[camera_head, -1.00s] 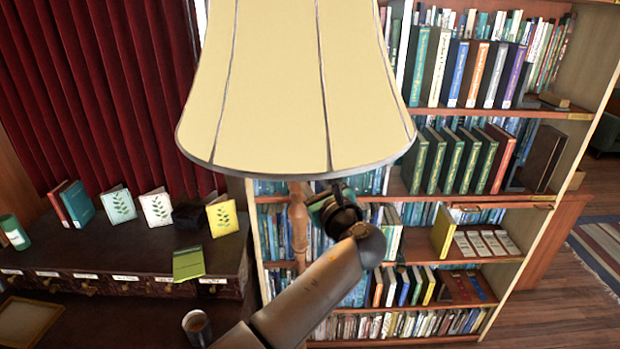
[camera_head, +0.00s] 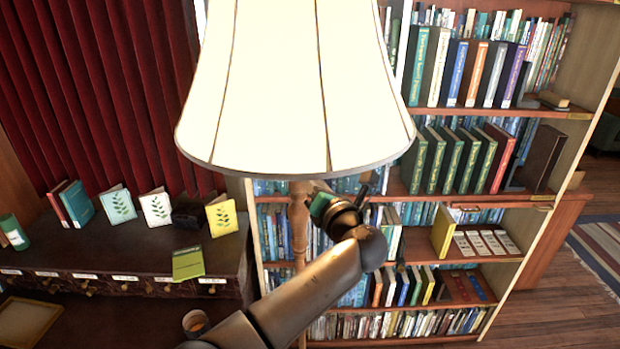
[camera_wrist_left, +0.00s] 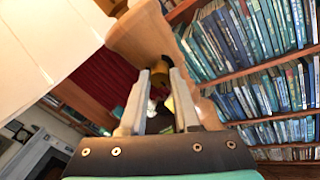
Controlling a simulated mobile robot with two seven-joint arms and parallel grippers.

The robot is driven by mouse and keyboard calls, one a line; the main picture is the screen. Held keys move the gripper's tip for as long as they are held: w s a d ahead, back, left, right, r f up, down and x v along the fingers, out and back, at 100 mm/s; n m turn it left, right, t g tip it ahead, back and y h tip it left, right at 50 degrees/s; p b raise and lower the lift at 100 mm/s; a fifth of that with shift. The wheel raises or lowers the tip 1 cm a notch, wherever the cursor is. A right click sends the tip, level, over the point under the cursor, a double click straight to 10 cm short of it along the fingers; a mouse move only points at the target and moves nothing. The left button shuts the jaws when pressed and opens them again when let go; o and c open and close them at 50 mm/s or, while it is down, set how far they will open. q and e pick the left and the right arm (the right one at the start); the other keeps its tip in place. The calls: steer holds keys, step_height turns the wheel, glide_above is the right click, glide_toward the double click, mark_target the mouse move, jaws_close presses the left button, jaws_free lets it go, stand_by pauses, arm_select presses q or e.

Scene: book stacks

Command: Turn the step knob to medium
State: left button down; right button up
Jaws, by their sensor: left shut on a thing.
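A floor lamp has a large cream shade (camera_head: 295,85) and a turned wooden post (camera_head: 298,225). The shade glows bright, almost white. In the left wrist view, the shade (camera_wrist_left: 45,45) is at upper left and the wooden post (camera_wrist_left: 145,35) at top centre. A small brass step knob (camera_wrist_left: 160,70) sits below the post, between my fingers. My left gripper (camera_wrist_left: 158,88) is shut on the knob. In the head view, the left gripper (camera_head: 322,203) is just under the shade beside the post, and the knob is hidden there.
A tall bookshelf (camera_head: 480,200) full of books stands behind and to the right. A dark cabinet (camera_head: 110,255) with several small books on top is at left, before a red curtain (camera_head: 90,80). Open wooden floor (camera_head: 570,310) is at far right.

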arm_select(q)
steer(key=shift+m, duration=0.5)
steer(key=c, duration=0.6)
jaws_free()
